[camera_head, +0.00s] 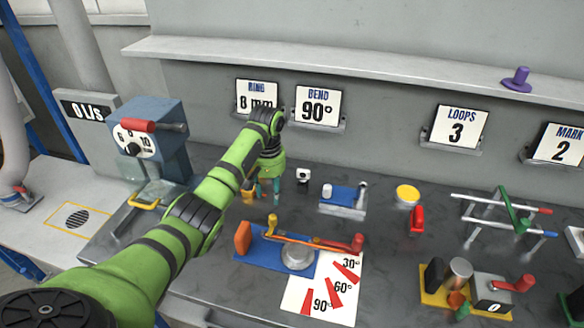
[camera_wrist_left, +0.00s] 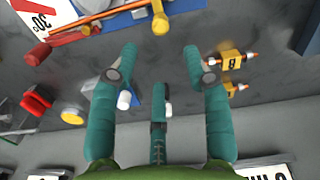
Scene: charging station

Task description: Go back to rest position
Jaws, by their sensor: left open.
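My left arm reaches in green from the lower left of the head view across the workbench. My left gripper (camera_head: 264,190) points down over the bench near the back wall, behind the blue bending plate. In the left wrist view its teal fingers (camera_wrist_left: 160,58) are spread apart with nothing between them. A small yellow block (camera_head: 247,190) stands beside the fingers; it also shows in the left wrist view (camera_wrist_left: 232,60), right of the fingers and apart from them. My right gripper is in neither view.
The blue bending plate (camera_head: 262,255) with its orange lever and an angle card (camera_head: 322,299) lie in front. A blue-grey machine (camera_head: 158,132) stands left. A blue block fixture (camera_head: 345,198), yellow disc (camera_head: 407,194) and wire rack (camera_head: 500,214) are right. A shelf (camera_head: 350,62) runs above.

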